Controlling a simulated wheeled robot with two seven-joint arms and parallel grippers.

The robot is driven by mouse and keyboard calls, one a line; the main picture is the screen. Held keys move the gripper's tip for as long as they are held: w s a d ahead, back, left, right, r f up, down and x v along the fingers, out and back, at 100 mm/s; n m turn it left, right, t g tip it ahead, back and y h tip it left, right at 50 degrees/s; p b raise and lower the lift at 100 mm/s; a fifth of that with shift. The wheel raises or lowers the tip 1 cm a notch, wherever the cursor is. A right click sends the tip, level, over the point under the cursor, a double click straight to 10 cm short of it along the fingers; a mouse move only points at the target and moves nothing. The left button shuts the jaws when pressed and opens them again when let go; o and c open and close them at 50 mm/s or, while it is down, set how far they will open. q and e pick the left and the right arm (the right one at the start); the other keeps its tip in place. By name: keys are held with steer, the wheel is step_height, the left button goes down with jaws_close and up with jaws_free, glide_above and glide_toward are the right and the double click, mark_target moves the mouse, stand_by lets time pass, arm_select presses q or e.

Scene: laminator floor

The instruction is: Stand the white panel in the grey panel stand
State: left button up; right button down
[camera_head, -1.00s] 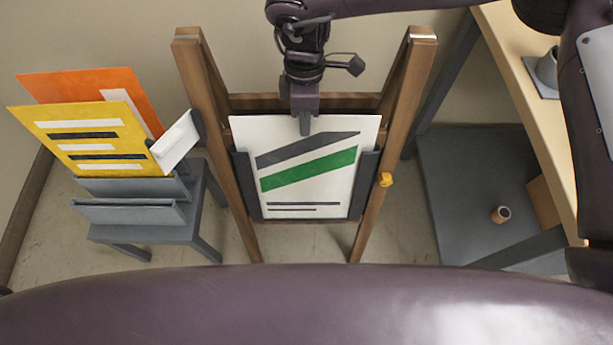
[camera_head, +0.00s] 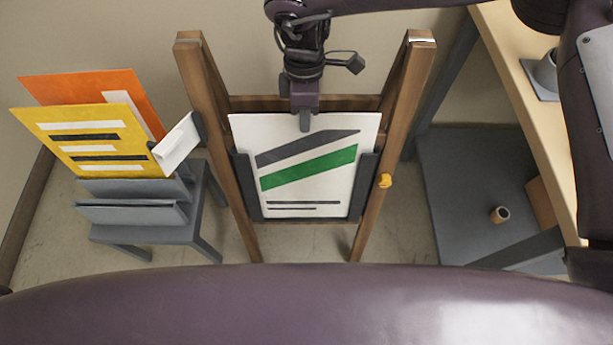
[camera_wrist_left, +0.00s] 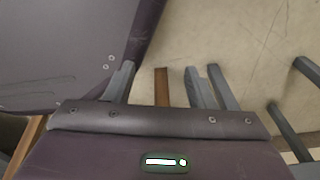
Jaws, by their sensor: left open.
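The white panel (camera_head: 307,187), with a dark stripe, a green stripe and thin lines, leans upright on a wooden easel between dark grey side brackets. My right gripper (camera_head: 305,120) is at the middle of its top edge, with one finger showing in front of the panel. The other finger is hidden, so I cannot tell whether it grips. The grey panel stand (camera_head: 130,212) is at the left, with grey slats in front; a yellow panel (camera_head: 85,143) and an orange panel (camera_head: 85,88) stand at its back. My left gripper (camera_wrist_left: 160,78) is open and empty in the left wrist view.
The wooden easel (camera_head: 203,95) stands between stand and table, with a yellow knob (camera_head: 385,181) on its right leg. A white block-like piece (camera_head: 176,143) is at the stand's right side. A tan table (camera_head: 510,65) is at right, above a grey shelf (camera_head: 455,170) with a small cylinder (camera_head: 499,214).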

steer(key=shift+w+r+p, duration=0.2)
steer(key=shift+r+p, duration=0.45)
steer(key=shift+r, duration=0.45)
arm_select(q)
steer(key=s+a+r+p, duration=0.1)
steer(key=s+p, duration=0.1)
steer(key=s, duration=0.4)
step_height(320, 180, up, 25)
steer(key=p, duration=2.4)
steer(key=shift+p, duration=0.4)
arm_select(e)
steer(key=w+r, duration=0.2)
steer(key=r, duration=1.3)
steer(key=w+r, duration=0.3)
steer(key=r, duration=1.2)
steer(key=shift+w+r, duration=0.15)
steer(key=shift+r, duration=0.05)
arm_select(q)
steer(key=shift+a+f, duration=0.1)
steer(key=shift+f, duration=0.1)
arm_select(e)
steer(key=shift+d, duration=0.1)
